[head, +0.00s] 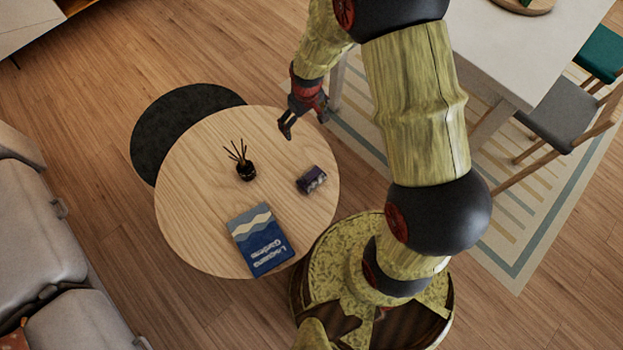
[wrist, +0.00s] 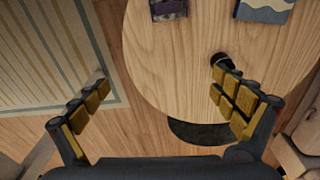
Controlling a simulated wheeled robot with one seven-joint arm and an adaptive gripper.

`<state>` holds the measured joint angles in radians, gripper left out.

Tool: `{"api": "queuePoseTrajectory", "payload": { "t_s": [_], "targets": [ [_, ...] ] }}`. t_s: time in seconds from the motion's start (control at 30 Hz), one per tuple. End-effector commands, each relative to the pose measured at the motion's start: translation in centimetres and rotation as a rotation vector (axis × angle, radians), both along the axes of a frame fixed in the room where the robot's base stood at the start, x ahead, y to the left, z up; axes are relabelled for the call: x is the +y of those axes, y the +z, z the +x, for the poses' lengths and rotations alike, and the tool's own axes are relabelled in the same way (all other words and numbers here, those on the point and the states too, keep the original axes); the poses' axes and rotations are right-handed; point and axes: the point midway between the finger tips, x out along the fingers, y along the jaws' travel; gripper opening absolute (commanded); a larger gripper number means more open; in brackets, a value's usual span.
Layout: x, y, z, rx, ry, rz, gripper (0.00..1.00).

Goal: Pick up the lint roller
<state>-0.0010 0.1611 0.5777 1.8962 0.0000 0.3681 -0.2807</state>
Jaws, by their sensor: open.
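No lint roller can be made out for sure in either view. A small dark, purplish patterned item (head: 311,180) lies on the round wooden table (head: 200,215), right of its middle; it may be a box or a roll, I cannot tell. It also shows at the top edge of the wrist view (wrist: 168,9), partly cut off. My gripper (head: 303,118) is open and empty, above the table's far right edge and apart from the item. In the wrist view its two fingers (wrist: 160,80) are spread wide over the table edge and floor.
A reed diffuser (head: 246,171) stands left of the item; in the wrist view it is partly behind the right finger. A blue book (head: 260,240) lies near the front edge. A lower black round table (head: 178,115) sits behind. A grey sofa (head: 35,235) is left, a white table (head: 520,45) right.

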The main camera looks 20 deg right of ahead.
Motion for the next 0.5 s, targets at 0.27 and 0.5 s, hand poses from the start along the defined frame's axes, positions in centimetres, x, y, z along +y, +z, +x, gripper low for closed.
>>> {"api": "queuePoseTrajectory", "payload": {
  "t_s": [0.27,0.5],
  "targets": [
    [0.0,-14.8,-2.1,0.097,0.07,-0.006,0.97],
    [0.0,-21.4,-4.2,0.133,0.106,-0.007,0.97]
  ]
}}
